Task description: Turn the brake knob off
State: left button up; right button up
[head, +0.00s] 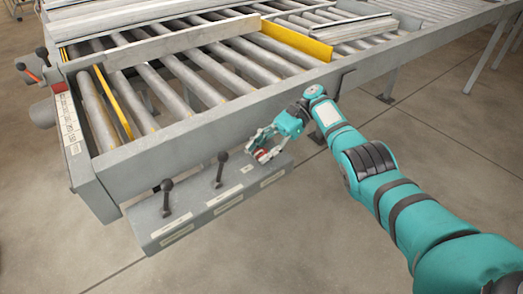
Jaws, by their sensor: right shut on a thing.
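A grey control box (210,212) hangs along the front of the roller bench. A small red knob (261,154) shows at its right end, mostly hidden by my right gripper. My right gripper (262,150) is teal with pale fingers and is shut on the red knob. Its arm comes in from the right. The knob's turned position cannot be told, and the labels on the box are too small to read. My left gripper is not in view.
Two black-knobbed levers (167,198) and (220,170) stand up from the box, left of my right gripper. The roller bench (200,120) carries metal profiles (185,45) and yellow guides (296,40). More levers (30,74) stick out at the bench's left end. The floor in front is clear.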

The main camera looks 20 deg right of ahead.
aim_at(262, 151)
jog(key=o, duration=1.2)
jog(key=shift+s+f, duration=0.1)
jog(key=shift+c, duration=0.2)
jog(key=shift+d+r, duration=0.1)
jog(key=shift+r, duration=0.55)
notch_tip(262, 151, up, 9)
jog(key=shift+f, duration=0.15)
